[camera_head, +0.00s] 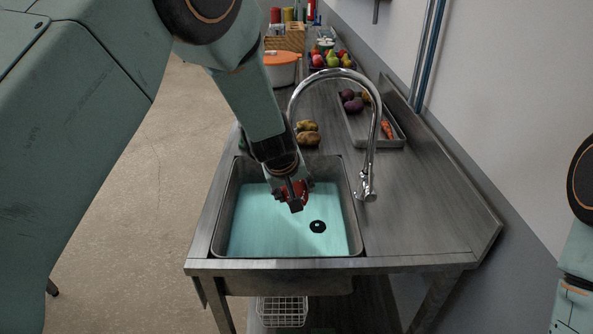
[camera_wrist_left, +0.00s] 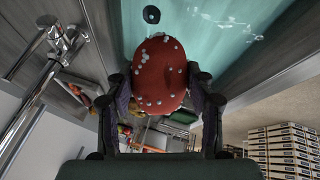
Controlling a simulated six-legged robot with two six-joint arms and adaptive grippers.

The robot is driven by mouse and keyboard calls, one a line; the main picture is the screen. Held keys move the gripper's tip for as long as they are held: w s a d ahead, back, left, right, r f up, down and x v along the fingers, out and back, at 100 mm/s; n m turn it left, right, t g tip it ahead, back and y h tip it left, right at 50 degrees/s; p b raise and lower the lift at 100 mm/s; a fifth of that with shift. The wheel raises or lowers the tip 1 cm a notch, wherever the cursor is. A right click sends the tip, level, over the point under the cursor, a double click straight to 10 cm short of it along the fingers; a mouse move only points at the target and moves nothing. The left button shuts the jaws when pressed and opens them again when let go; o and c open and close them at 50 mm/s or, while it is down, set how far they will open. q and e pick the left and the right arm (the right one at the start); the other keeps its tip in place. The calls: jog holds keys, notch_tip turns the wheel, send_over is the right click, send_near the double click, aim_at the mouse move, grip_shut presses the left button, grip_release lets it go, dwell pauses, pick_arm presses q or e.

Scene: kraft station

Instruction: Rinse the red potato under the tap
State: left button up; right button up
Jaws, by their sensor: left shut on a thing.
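My left gripper (camera_head: 294,198) is shut on the red potato (camera_head: 300,190) over the basin of the sink (camera_head: 216,240). In the left wrist view the red potato (camera_wrist_left: 160,74) sits between the two fingers of the gripper (camera_wrist_left: 158,98), with many pale droplets or specks on its skin. The tap (camera_head: 366,150) arches over the counter on the right side of the sink; its spout end is near the gripper and partly hidden by my arm. The tap also shows in the left wrist view (camera_wrist_left: 38,75). My right gripper is not in view.
Brownish potatoes (camera_head: 308,138) lie on the counter behind the sink. A metal tray (camera_head: 394,142) holds dark red vegetables and a carrot. A pot with an orange lid (camera_head: 281,58) and a crate of fruit (camera_head: 331,68) stand farther back. The counter right of the tap is clear.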

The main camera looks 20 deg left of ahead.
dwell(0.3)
